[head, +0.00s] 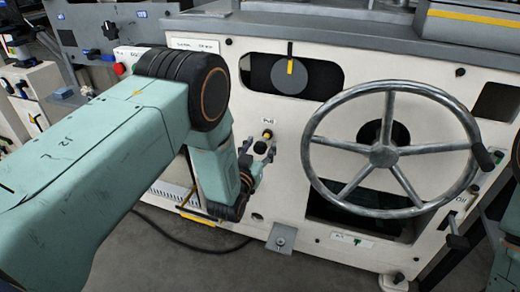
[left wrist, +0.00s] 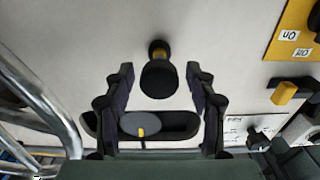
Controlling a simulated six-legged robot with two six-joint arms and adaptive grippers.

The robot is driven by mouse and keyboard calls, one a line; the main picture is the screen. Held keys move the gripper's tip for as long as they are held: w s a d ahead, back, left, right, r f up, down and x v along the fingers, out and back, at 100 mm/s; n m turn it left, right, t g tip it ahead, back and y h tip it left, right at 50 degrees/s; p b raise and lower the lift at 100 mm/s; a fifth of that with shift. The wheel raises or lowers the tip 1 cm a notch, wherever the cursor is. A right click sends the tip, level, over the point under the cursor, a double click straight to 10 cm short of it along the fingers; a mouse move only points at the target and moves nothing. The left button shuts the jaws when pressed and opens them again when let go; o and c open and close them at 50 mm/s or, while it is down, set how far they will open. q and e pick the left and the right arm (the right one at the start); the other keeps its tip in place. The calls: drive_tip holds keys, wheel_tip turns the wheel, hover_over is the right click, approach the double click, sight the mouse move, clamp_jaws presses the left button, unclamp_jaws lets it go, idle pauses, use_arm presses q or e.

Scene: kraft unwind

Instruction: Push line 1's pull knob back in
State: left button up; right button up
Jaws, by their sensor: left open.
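A pull knob (head: 267,135) with a black head and a yellow collar sits on the cream machine panel, below a small "Pull" label, left of the large handwheel. In the left wrist view the knob (left wrist: 158,77) stands out from the panel, with its yellow collar showing behind the round black head. My left gripper (head: 262,165) is close to the panel at the knob. In the left wrist view its two fingers (left wrist: 160,85) are spread, one on each side of the knob, with gaps to both. My right gripper is not in view.
A large metal handwheel (head: 383,156) with a black handle stands right of the knob. Above is a dark slot with a grey disc (head: 290,75) and yellow marker. A red button (head: 119,69) is at upper left. A black cable (head: 180,240) lies on the floor.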

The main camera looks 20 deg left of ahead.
use_arm(q)
drive_tip(key=shift+c, duration=0.2)
clamp_jaws()
idle(0.3)
